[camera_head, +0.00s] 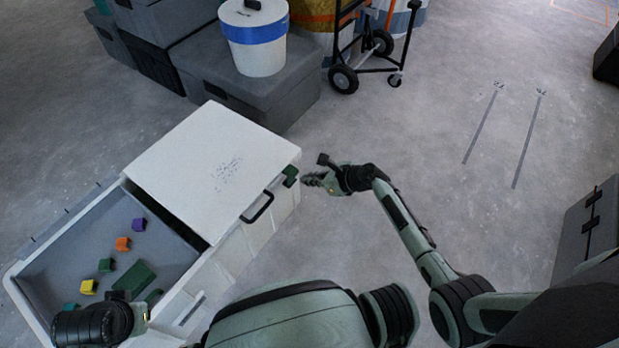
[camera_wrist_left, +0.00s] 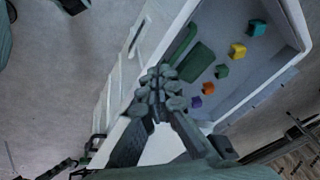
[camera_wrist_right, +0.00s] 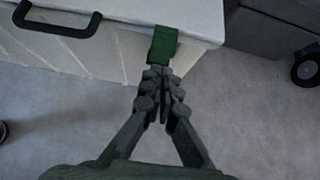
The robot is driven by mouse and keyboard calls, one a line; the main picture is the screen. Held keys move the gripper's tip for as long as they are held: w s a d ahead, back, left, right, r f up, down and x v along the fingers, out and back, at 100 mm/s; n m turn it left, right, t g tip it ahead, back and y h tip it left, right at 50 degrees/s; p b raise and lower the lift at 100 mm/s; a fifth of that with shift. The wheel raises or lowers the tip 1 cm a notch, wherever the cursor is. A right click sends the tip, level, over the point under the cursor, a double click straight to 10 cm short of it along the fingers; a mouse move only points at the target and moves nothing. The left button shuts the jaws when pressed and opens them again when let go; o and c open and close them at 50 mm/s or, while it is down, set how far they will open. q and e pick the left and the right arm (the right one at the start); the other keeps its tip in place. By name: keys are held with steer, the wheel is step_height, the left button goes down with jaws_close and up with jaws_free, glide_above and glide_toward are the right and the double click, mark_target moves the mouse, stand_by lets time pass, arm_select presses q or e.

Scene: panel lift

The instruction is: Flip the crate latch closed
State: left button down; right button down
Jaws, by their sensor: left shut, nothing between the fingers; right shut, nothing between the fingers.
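The white crate (camera_head: 253,238) stands at the left of the head view, its white lid (camera_head: 205,165) over the far half. The green latch (camera_head: 290,174) is at the lid's right edge; in the right wrist view the latch (camera_wrist_right: 164,44) lies at the lid edge above the crate's side wall. I cannot tell whether it is fastened. My right gripper (camera_head: 308,180) is shut and empty, its fingertips (camera_wrist_right: 162,75) right at the latch's lower end; contact is unclear. My left gripper (camera_wrist_left: 157,82) is shut and empty by the crate's near wall, partly hidden behind its wrist in the head view.
The crate's open half holds a green slab (camera_head: 134,279) and several coloured blocks, including a purple one (camera_head: 138,224). A black handle (camera_head: 258,207) sits by the lid edge. Grey boxes (camera_head: 245,85) and a hand truck (camera_head: 343,79) stand behind. Floor right of the crate is clear.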

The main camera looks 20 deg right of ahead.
arm_select(q)
steer(key=shift+r, duration=0.45)
arm_select(e)
steer(key=shift+r, duration=0.35)
